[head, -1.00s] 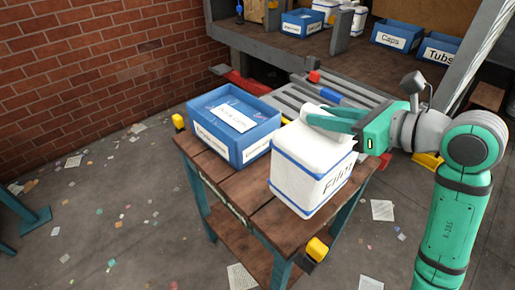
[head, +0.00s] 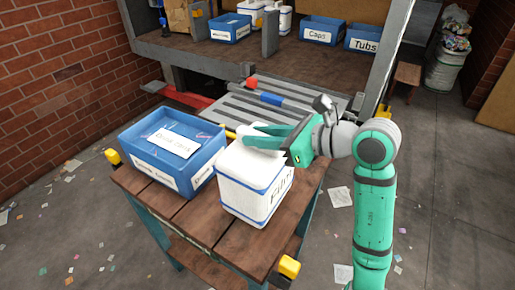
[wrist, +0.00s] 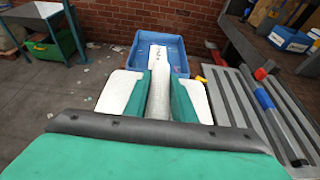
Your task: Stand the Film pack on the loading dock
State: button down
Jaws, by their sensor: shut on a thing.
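The Film pack (head: 256,184) is a white bag with blue bands and a partly visible label. In the head view it is upright over the right part of a small wooden table (head: 195,219). I cannot tell whether its base touches the boards. My gripper (head: 268,138) reaches in from the right and is shut on the pack's top. In the wrist view, a narrow white part of the pack (wrist: 160,88) shows between the fingers; its lower body is hidden. No surface is readably marked as the loading dock.
A blue labelled bin (head: 203,180) stands beside the pack on the table's left. Behind is a grey slatted belt (head: 300,112) with red and blue pieces. A raised shelf (head: 262,50) holds more bins. Papers litter the floor; floor right of the table is mostly clear.

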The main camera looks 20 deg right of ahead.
jog(key=shift+f, duration=2.05)
jog(key=c, duration=1.5)
grip_release()
jog(key=shift+s, duration=0.1)
jog(key=v, duration=1.2)
jog(key=shift+a, duration=0.1)
